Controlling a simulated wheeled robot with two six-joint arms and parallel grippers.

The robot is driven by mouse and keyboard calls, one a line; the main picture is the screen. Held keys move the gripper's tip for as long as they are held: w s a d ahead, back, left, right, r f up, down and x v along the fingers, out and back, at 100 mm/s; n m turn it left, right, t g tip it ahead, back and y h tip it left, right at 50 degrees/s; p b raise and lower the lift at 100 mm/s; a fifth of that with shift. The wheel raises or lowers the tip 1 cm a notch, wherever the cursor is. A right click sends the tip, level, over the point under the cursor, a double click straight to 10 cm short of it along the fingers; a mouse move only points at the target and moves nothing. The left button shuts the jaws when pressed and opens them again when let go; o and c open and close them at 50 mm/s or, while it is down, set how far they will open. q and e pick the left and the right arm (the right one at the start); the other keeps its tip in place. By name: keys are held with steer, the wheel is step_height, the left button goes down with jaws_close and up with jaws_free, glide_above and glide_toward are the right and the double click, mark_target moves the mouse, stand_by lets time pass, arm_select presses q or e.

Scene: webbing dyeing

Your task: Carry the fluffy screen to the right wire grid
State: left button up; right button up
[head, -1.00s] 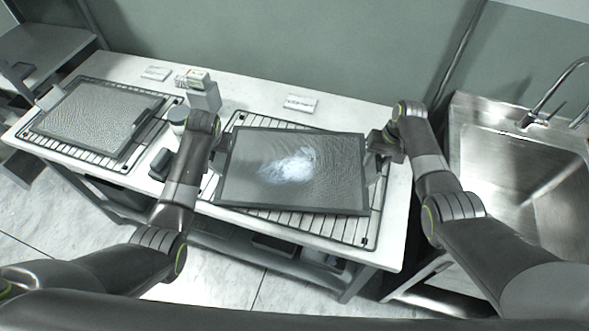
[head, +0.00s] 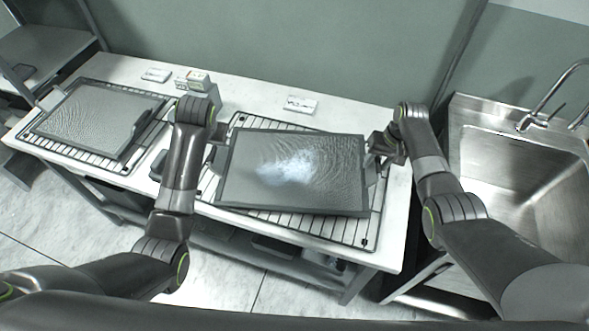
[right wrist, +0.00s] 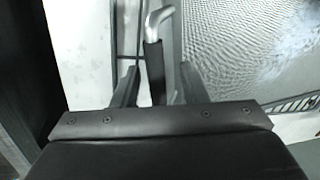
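The fluffy screen (head: 250,182) is a dark-framed grey mesh panel with a white fluffy patch in its middle. It lies over the right wire grid (head: 357,233), turned slightly against it; I cannot tell whether it touches everywhere. My right gripper (head: 374,158) is at the screen's right edge. In the right wrist view its fingers (right wrist: 158,76) stand apart on either side of a handle (right wrist: 156,62), with gaps to it, and the screen's mesh (right wrist: 250,40) is to the right. My left gripper (head: 216,146) is by the screen's left edge; its fingers are not clear.
Another grey screen (head: 92,118) lies on the left wire grid (head: 68,148). Small boxes (head: 198,80) and white labels (head: 301,104) stand along the back of the white table (head: 245,93). A steel sink (head: 520,190) with a tap is at the right.

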steer(key=shift+r, duration=0.2)
arm_select(q)
steer(key=v, duration=0.3)
steer(key=shift+d+r, duration=0.1)
steer(key=shift+r, duration=0.15)
arm_select(e)
step_height(320, 180, up, 11)
steer(key=d, duration=0.2)
steer(key=shift+d+r, duration=0.2)
